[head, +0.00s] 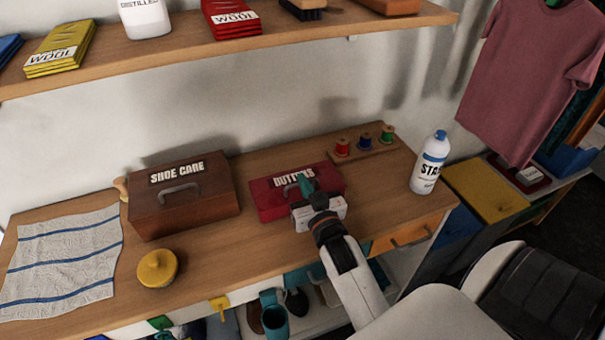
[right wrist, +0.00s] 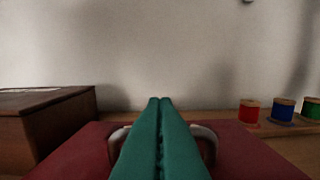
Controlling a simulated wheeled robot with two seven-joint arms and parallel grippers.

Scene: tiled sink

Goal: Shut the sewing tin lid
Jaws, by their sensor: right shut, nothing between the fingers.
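The sewing tin, a red box (head: 268,204) labelled "BUTTONS", stands on the wooden counter in the head view. Its lid looks flat and down on the box, with no gap that I can see. My right gripper (head: 304,183) is over the tin's right part, its teal fingers shut and empty. In the right wrist view the shut fingers (right wrist: 160,101) reach over the red lid (right wrist: 75,148), in front of the grey handle (right wrist: 204,137). The gripper hides part of the label and handle. I cannot tell whether the fingertips touch the lid. My left gripper is out of view.
A brown "SHOE CARE" box (head: 182,206) stands left of the tin. A yellow pot (head: 157,268) and striped cloth (head: 62,262) are at left. A shelf (head: 200,52) hangs above.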

